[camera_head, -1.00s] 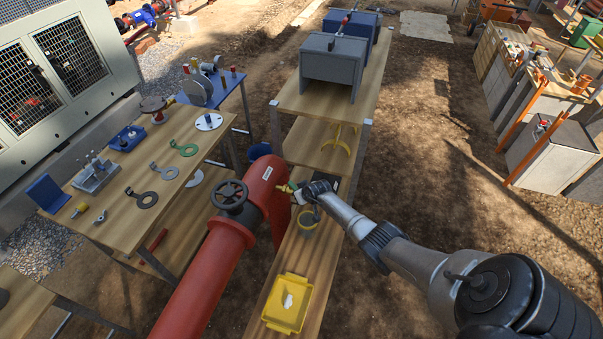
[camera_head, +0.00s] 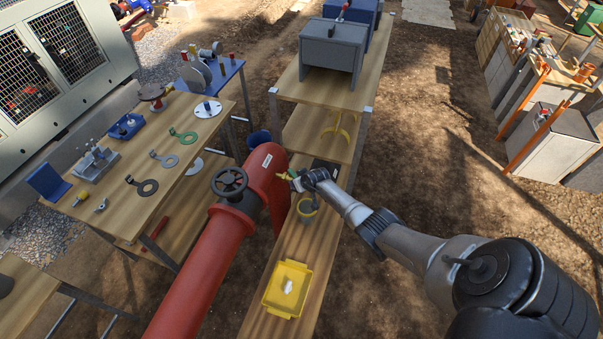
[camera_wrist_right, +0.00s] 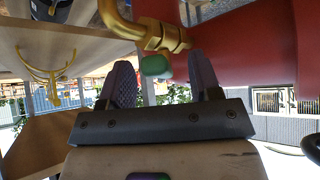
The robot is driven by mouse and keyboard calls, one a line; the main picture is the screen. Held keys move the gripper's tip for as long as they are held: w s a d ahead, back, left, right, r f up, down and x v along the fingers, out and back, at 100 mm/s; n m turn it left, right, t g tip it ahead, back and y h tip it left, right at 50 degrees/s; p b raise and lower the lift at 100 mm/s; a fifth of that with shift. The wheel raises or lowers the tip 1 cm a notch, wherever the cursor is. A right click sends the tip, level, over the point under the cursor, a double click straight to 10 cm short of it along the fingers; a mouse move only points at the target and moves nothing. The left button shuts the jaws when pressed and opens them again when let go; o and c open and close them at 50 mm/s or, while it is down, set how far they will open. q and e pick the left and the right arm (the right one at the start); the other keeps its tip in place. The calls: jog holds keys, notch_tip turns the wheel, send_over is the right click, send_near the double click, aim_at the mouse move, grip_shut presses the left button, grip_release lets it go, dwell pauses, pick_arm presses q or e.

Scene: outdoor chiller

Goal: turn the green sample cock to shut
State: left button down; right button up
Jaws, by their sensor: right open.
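The sample cock (camera_head: 283,175) is a small brass fitting on the right side of the red pipe (camera_head: 206,270). In the right wrist view its brass body (camera_wrist_right: 165,40) joins the red pipe (camera_wrist_right: 240,50), and a bent brass spout (camera_wrist_right: 112,18) runs off to the left. Its green handle (camera_wrist_right: 155,66) shows beside the body. My right gripper (camera_head: 298,178) is at the cock. In the right wrist view my right gripper (camera_wrist_right: 160,72) is open, its two dark fingers either side of the green handle, with gaps visible. I cannot tell the handle's depth between them. My left gripper is out of view.
A dark handwheel (camera_head: 230,182) sits on top of the red pipe. A yellow hook rack (camera_head: 341,130) is behind.

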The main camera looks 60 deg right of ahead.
jog(key=o, duration=0.3)
jog(key=p+v, duration=0.2)
jog(key=p, duration=0.1)
jog(key=shift+r, duration=0.25)
jog(key=shift+s+a, duration=0.2)
jog(key=shift+v, duration=2.2)
jog(key=shift+d, duration=0.1)
